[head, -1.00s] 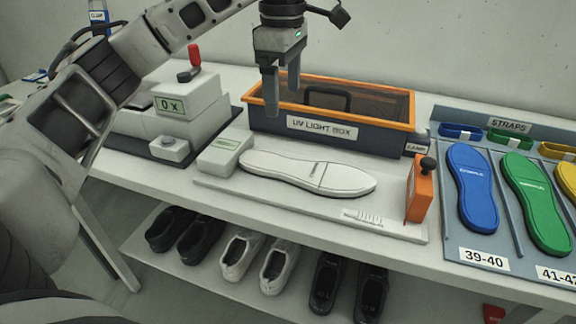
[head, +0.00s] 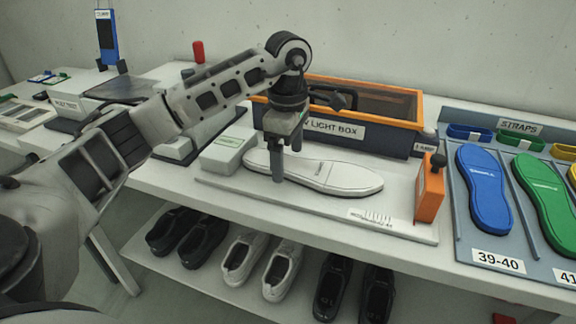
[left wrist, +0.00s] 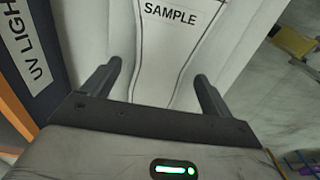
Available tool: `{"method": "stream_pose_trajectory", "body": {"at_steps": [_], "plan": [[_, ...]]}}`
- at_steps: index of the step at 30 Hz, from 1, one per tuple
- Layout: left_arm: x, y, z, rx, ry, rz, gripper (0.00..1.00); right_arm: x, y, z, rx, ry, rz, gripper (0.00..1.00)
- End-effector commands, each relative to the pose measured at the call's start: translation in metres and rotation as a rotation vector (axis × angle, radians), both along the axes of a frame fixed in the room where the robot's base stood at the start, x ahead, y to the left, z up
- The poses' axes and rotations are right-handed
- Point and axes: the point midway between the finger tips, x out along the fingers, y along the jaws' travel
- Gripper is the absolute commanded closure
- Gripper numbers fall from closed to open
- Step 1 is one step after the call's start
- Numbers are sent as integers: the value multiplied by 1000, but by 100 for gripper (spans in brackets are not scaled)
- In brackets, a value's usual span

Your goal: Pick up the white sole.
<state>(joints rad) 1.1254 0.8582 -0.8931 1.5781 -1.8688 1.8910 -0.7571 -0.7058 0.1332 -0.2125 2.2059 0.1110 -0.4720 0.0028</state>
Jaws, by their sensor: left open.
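The white sole (head: 342,178) lies flat on a low white plate (head: 300,203) on the table, in front of the UV light box. My left gripper (head: 286,166) points down at the left part of the sole, its near finger in front of the sole's near edge. In the left wrist view the open fingers (left wrist: 157,82) stand on either side of the white sole (left wrist: 158,68), with a SAMPLE label beyond. The fingers appear apart from the sole; contact cannot be told. My right gripper is not in view.
The UV light box (head: 400,135) stands close behind the sole. An orange clamp block (head: 430,190) is at the plate's right end and a pale box (head: 226,152) at its left. Blue (head: 484,188) and green (head: 545,192) soles lie right. Shoes (head: 243,258) stand on the shelf below.

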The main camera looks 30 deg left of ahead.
Motion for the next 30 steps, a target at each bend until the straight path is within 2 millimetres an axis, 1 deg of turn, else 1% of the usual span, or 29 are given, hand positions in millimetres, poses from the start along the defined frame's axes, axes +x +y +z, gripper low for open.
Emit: {"method": "stream_pose_trajectory", "body": {"at_steps": [1,3,9,10,11,12,14,15,16,23,25,28,30], "plan": [[0,0,-5,0,1,0,15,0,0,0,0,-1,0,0],[0,0,-8,1,-1,0,15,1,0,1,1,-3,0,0],[0,0,-8,0,-2,0,15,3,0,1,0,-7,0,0],[0,0,-8,0,-2,0,20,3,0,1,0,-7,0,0],[0,0,-8,0,-2,0,28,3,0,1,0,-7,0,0],[0,0,-8,0,-2,0,40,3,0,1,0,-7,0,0],[0,0,-8,0,-1,0,56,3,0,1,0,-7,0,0],[0,0,-8,0,-1,0,67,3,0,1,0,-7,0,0],[0,0,-8,0,-1,0,70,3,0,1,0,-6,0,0],[0,0,-7,0,-3,0,70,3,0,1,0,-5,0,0],[1,0,-3,-1,-4,0,70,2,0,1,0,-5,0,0],[1,0,11,-1,-6,1,70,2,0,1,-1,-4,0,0],[1,0,25,0,-8,1,70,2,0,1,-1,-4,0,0]]}}
